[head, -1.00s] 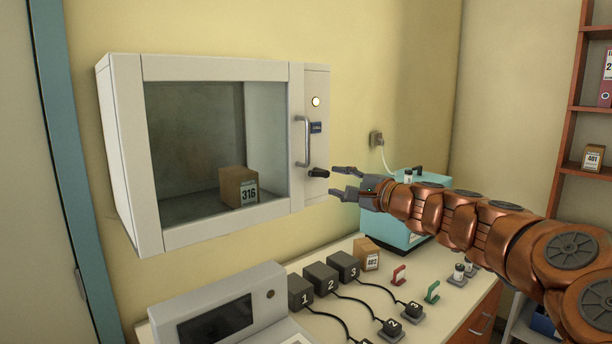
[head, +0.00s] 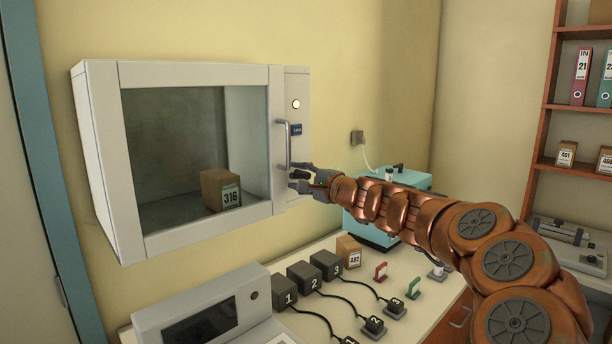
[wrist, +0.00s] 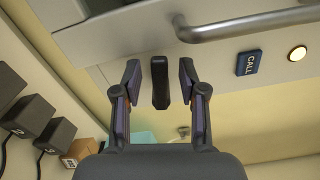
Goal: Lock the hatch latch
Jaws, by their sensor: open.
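The hatch (head: 195,150) is a white wall cabinet with a glass window, and its door looks closed. The hatch latch (head: 300,174) is a small black lever on the right panel, below the vertical handle (head: 286,145). In the wrist view the latch (wrist: 160,82) stands between my open fingers, with a gap on each side. My gripper (head: 302,179) is at the latch in the head view, partly covering it. In the wrist view my gripper (wrist: 161,85) has its fingers on either side of the lever. Contact with the latch does not show.
A box marked 316 (head: 221,190) sits inside the hatch. Below, the bench holds several numbered dark blocks (head: 326,264) and a teal box (head: 385,207).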

